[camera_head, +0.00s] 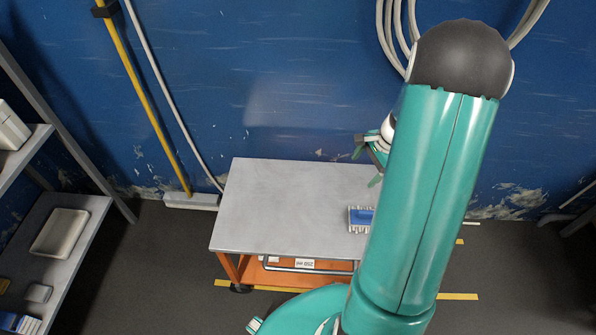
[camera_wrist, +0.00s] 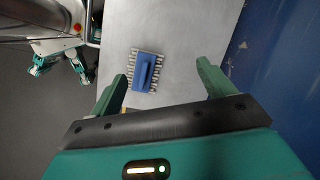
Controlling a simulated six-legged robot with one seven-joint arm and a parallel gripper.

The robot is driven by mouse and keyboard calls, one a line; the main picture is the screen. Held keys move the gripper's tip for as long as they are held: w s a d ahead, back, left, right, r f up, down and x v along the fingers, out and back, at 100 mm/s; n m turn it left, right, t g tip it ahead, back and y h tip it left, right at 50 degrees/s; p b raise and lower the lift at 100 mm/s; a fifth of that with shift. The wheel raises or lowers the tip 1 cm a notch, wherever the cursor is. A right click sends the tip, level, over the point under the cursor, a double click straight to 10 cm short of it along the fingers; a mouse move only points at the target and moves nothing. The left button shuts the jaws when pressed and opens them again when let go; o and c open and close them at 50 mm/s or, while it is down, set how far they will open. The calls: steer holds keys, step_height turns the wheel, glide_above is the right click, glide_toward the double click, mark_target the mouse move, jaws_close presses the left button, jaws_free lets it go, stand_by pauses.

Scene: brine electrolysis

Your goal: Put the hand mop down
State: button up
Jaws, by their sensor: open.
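The hand mop (camera_head: 361,218) has a blue back and pale fringe, and lies on the grey top of an orange cart (camera_head: 280,200). My arm hides part of it in the head view. In the wrist view the whole hand mop (camera_wrist: 146,71) shows lying flat on the cart top (camera_wrist: 185,40), with its blue handle upward. My gripper (camera_wrist: 163,82) is open and empty, its two green fingers apart. The mop lies beyond the fingertips, nearer the left finger, and nothing touches it. In the head view my gripper (camera_head: 372,160) is above the cart's back right, partly hidden by my arm.
A blue wall (camera_head: 250,80) stands close behind the cart. A yellow-handled floor mop (camera_head: 150,100) leans on it at the left. A shelf (camera_head: 85,235) with a white tray (camera_head: 60,232) stands at the far left. The left of the cart top is clear.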

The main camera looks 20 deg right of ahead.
steer(key=a+r+n+h, duration=0.2)
steer(key=a+r+n, duration=0.7)
steer(key=a+r, duration=0.7)
steer(key=s+a+r+n+t+h, duration=0.1)
steer(key=s+a+r+n+t, duration=0.2)
steer(key=s+a+r+n, duration=0.6)
steer(key=s+a+r, duration=0.1)
steer(key=s+a, duration=0.2)
steer(key=s, duration=0.1)
steer(key=shift+r+t, duration=0.2)
steer(key=shift+t, duration=0.1)
steer(key=shift+s, duration=0.15)
